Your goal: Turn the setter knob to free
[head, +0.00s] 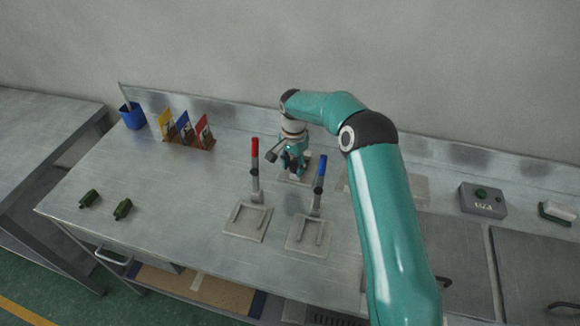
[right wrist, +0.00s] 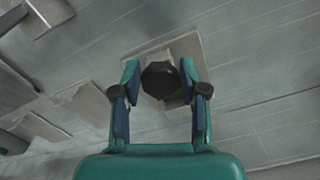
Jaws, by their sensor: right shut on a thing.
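The setter knob, a dark faceted knob (right wrist: 160,82), stands over a pale square plate (right wrist: 190,46) in the right wrist view. My right gripper (right wrist: 160,74) is shut on it, one finger on each side. In the head view my right gripper (head: 294,164) points down at the back middle of the bench, over a pale plate (head: 292,181). There the gripper hides the knob. I cannot read any mark showing the knob's setting. My left gripper is not in view.
A red-handled lever (head: 255,160) and a blue-handled lever (head: 320,175) stand close in front of my right gripper. A card rack (head: 190,138) and a blue cup (head: 132,117) are at the left. A grey button box (head: 482,201) is at the right. The bench's left front is mostly clear.

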